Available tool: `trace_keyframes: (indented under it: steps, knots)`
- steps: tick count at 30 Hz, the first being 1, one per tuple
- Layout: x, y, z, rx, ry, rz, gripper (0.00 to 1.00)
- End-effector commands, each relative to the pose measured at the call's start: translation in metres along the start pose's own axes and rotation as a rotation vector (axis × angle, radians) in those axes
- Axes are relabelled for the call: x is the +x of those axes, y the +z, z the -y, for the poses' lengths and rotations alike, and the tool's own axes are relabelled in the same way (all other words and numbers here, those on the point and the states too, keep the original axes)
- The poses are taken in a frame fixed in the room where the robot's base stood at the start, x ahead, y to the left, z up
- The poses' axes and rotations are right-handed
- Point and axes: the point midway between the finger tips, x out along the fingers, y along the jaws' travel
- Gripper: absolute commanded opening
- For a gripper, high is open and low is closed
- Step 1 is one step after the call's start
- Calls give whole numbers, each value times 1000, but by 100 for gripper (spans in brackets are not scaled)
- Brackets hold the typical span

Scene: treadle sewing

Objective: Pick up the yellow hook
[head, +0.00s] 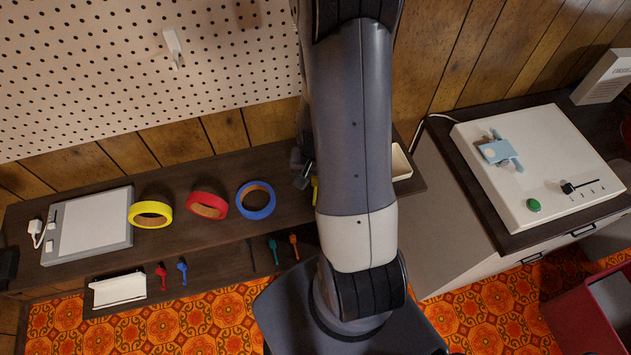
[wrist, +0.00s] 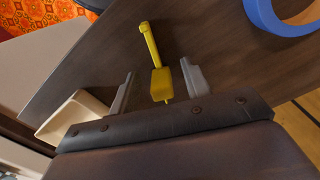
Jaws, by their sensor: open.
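The yellow hook (wrist: 160,80) lies on the dark wooden shelf in the wrist view, with a long thin stem and a blocky end nearest me. My gripper (wrist: 158,84) is open, with one grey finger on each side of the hook's blocky end. Gaps show between the hook and both fingers, wider on the left. In the head view only a sliver of the yellow hook (head: 315,189) shows beside my arm, which hides the rest. Part of my gripper (head: 301,168) shows at the arm's left edge.
A blue tape ring (head: 241,201), a red ring (head: 190,204) and a yellow ring (head: 135,214) stand left on the shelf (head: 105,190). A cream tray (wrist: 55,132) sits near the shelf's end. A pegboard (head: 100,60) rises behind.

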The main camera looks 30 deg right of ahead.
Motion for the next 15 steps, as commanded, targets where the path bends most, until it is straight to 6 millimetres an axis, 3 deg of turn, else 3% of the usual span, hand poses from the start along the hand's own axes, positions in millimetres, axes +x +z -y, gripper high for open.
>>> trace_keyframes:
  steps: [8,15]
  knots:
    - [3,0,0,0,0,0,45]
    - [2,0,0,0,0,0,27]
